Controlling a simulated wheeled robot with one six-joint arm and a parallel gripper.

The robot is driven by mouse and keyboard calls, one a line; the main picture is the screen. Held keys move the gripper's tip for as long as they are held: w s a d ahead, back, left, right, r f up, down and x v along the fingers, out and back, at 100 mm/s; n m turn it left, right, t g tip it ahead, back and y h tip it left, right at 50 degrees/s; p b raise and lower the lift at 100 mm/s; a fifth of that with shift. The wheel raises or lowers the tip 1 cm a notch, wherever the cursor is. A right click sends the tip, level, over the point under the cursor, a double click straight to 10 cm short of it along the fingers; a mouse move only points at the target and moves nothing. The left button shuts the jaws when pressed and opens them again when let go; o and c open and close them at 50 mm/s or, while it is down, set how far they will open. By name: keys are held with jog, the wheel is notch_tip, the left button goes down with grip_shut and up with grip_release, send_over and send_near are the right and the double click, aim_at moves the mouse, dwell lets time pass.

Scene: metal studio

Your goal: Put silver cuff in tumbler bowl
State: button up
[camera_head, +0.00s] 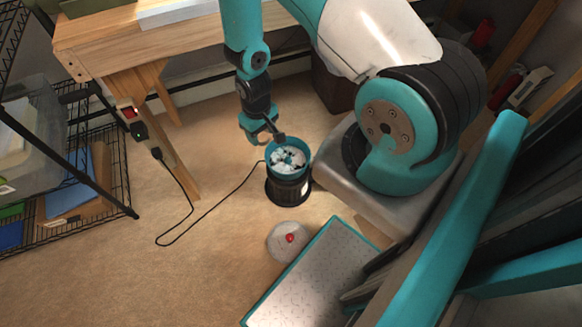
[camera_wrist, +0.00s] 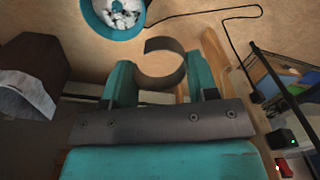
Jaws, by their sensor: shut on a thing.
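The silver cuff (camera_wrist: 180,72) is an open grey-brown ring band. In the wrist view it sits between the two teal fingers of my gripper (camera_wrist: 162,72), which is shut on it. In the head view my gripper (camera_head: 262,132) hangs just above and to the left of the tumbler bowl (camera_head: 272,172). The bowl is teal-rimmed, holds white and dark pieces, and sits on a dark cylindrical body. The bowl also shows at the top of the wrist view (camera_wrist: 92,18), apart from the cuff. The cuff is too small and dark to make out clearly in the head view.
A black cord (camera_head: 212,212) runs over the floor from the tumbler to a plug on the wooden bench (camera_head: 150,50). A wire rack (camera_head: 100,190) stands at the left. A round pale object with a red knob (camera_head: 289,240) lies in front of the tumbler. Floor at the lower left is clear.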

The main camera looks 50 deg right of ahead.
jog(key=m+b, duration=0.1)
jog(key=b, duration=3.4)
send_over(291, 170)
notch_tip(291, 170, down, 26)
jog(key=shift+s+d+f+b, duration=0.1)
jog(key=shift+f+b, duration=0.25)
jog(key=shift+b, duration=0.9)
notch_tip(291, 170, down, 6)
jog(key=b, duration=0.7)
jog(key=shift+f, duration=0.25)
jog(key=shift+f, duration=0.6)
jog(key=o, duration=1.1)
jog(key=shift+c, duration=0.2)
